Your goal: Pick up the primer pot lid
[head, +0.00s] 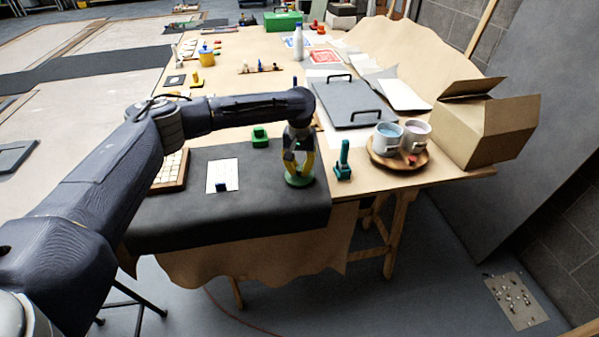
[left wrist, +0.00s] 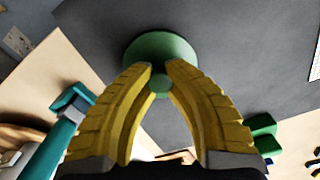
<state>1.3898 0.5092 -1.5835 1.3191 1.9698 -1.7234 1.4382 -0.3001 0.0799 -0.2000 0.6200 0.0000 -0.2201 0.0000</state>
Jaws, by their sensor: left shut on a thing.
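My left gripper (head: 299,168) has yellow fingers and is over the dark mat at the right part of the table's front. In the left wrist view its fingers (left wrist: 160,78) are shut on the small knob of a round green lid (left wrist: 160,47). The lid also shows in the head view (head: 299,181), below the fingertips. I cannot tell whether the lid touches the mat or is just above it. My right gripper is not in view.
A teal tool (head: 343,162) stands just right of the lid, and a green block (head: 260,138) lies behind left. A wooden board (head: 400,162) with two pots is further right. A white sheet (head: 222,174) lies left on the dark mat (head: 250,220).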

